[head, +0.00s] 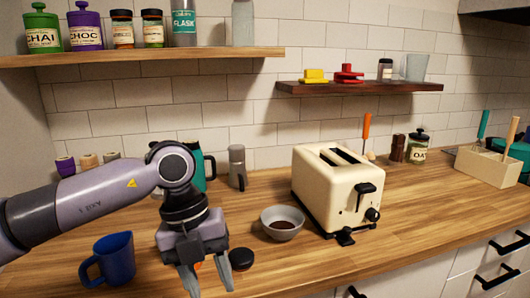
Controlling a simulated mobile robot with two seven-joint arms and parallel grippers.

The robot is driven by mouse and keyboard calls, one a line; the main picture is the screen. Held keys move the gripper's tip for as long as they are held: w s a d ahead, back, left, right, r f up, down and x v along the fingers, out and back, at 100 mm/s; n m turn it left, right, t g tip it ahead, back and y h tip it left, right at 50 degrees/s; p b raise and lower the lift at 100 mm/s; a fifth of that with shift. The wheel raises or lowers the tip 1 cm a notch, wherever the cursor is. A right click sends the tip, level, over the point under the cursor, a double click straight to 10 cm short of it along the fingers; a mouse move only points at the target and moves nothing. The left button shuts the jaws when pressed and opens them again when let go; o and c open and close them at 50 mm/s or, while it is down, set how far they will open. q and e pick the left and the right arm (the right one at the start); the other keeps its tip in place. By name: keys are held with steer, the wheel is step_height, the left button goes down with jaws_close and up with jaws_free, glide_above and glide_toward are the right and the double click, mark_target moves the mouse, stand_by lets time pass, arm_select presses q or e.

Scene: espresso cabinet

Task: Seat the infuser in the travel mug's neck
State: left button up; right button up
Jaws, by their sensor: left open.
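My left gripper (206,278) points down over the front of the counter, with its fingers apart. Something orange (222,264) shows in part behind the fingers; I cannot tell what it is. A small round black object (241,259) sits just right of the fingers. A teal vessel (209,168) stands behind my left arm, mostly hidden; it may be the travel mug, but its neck is not clear. A grey cylinder with a side handle (237,167) stands upright to its right. I cannot pick out the infuser for certain. My right gripper is out of view.
A blue jug (113,260) stands at the front left. A bowl of dark contents (283,223) and a cream toaster (335,190) stand right of the gripper. Shelves with jars (85,30) hang above.

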arm_select(q)
steer(key=s+d+r+g+h, duration=0.1)
steer(key=s+d+g+h, duration=0.55)
steer(key=d+h, duration=0.85)
steer(key=w+a+f+n+t+h, duration=0.1)
steer(key=w+a+f+n+t, duration=0.2)
steer(key=n+t, duration=0.7)
steer(key=w+a+f+n+t+h, duration=0.1)
steer(key=w+a+n+t, duration=0.3)
steer(key=n+t, duration=0.55)
steer(key=a+f+n+t+y, duration=0.6)
steer(key=a+f+n+y, duration=0.25)
steer(key=f+y, duration=0.2)
steer(key=s+a+f+n+g+y, duration=0.2)
steer(key=s+a+f+g+y, duration=0.1)
steer(key=s+a+f, duration=0.2)
steer(key=s+a+f+n+g+y, duration=0.2)
steer(key=s+a+f, duration=0.4)
steer(key=s+f, duration=0.4)
step_height(320, 180, down, 4)
steer(key=shift+a+r+g+y, duration=0.1)
steer(key=shift+a+g+y, duration=0.05)
steer(key=shift+g+y, duration=0.85)
